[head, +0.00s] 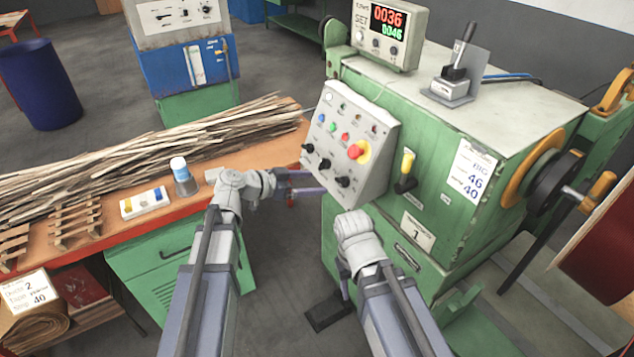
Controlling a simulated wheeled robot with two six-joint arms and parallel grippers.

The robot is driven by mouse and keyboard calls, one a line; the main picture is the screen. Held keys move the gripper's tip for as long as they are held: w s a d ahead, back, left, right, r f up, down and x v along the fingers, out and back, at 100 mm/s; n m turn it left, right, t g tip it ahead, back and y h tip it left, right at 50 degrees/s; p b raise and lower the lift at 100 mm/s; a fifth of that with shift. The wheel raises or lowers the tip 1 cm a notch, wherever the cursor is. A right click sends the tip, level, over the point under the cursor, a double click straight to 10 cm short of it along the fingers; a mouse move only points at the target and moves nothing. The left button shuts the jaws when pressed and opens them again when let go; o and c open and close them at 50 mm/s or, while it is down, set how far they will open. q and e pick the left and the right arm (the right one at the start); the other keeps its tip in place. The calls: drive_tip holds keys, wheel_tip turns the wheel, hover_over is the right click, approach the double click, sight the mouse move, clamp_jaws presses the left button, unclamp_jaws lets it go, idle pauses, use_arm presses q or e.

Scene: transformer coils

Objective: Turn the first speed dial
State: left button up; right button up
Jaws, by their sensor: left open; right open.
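The sloped grey control panel (372,135) on the green machine carries three black dials in its lower row. The leftmost dial (309,148) is at the panel's left edge, with the middle dial (325,164) and the right dial (343,182) lower to the right. Their pointer settings are too small to read. My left gripper (312,182) is open and empty, just below the leftmost dial in the picture, apart from it. My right gripper (344,279) is open, low in front of the machine's green front, its fingers largely hidden by my wrist.
A red emergency button (356,151) on a yellow base sits on the panel near the dials. A yellow-handled lever (406,167) is right of the panel. The wooden bench (262,142) with stacked strips lies left. A counter display (390,30) stands on top.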

sight(338, 181)
use_arm(q)
drive_tip(key=shift+b+x, duration=1.5)
drive_tip(key=shift+x, duration=2.4)
drive_tip(key=shift+d, duration=0.1)
drive_tip(key=shift+c, duration=0.2)
clamp_jaws()
